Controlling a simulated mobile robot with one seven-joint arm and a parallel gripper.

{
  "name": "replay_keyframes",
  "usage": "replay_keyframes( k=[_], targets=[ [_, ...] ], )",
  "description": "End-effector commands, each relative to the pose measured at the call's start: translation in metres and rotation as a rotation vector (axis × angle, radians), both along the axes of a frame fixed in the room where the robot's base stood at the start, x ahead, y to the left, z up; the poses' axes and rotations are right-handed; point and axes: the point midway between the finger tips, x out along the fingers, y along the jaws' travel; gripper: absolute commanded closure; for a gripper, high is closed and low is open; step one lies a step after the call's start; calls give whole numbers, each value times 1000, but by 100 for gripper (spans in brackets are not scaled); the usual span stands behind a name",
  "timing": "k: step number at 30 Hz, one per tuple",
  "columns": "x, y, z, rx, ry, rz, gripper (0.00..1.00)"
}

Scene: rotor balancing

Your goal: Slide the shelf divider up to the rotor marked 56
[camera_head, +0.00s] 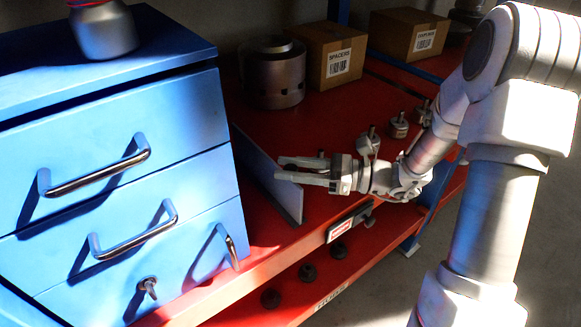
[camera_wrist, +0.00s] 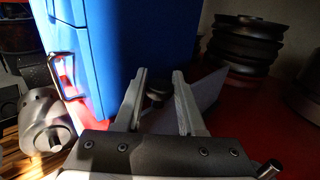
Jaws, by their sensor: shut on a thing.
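The shelf divider (camera_head: 265,175) is a thin grey upright panel on the red shelf, beside the blue drawer cabinet. In the wrist view the grey panel (camera_wrist: 208,88) shows behind the right finger. The knob seems to belong to the divider. A large grey metal cylinder (camera_head: 272,78) stands behind the divider. Small rotor-like parts with posts (camera_head: 399,126) stand right of my gripper. I can read no number 56 on anything.
The blue cabinet (camera_head: 120,180) stands close left of the divider. Boxes (camera_head: 333,58) stand at the back of the red shelf (camera_head: 345,105). A stack of dark discs (camera_wrist: 245,45) shows in the wrist view. Bare red shelf lies between the divider and the boxes.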

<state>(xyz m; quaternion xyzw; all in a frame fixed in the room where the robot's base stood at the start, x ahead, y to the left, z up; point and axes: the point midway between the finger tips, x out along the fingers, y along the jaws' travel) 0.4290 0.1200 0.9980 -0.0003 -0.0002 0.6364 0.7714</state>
Motion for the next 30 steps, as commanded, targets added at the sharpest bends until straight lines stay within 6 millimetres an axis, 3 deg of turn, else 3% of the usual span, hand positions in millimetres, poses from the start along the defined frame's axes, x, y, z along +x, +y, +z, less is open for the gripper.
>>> replay_keyframes(
  k=[25,30],
  targets=[
    [0,0,-1,-1,1,0,100],
    [11,-15,1,-1,2,-3,100]
  ],
)
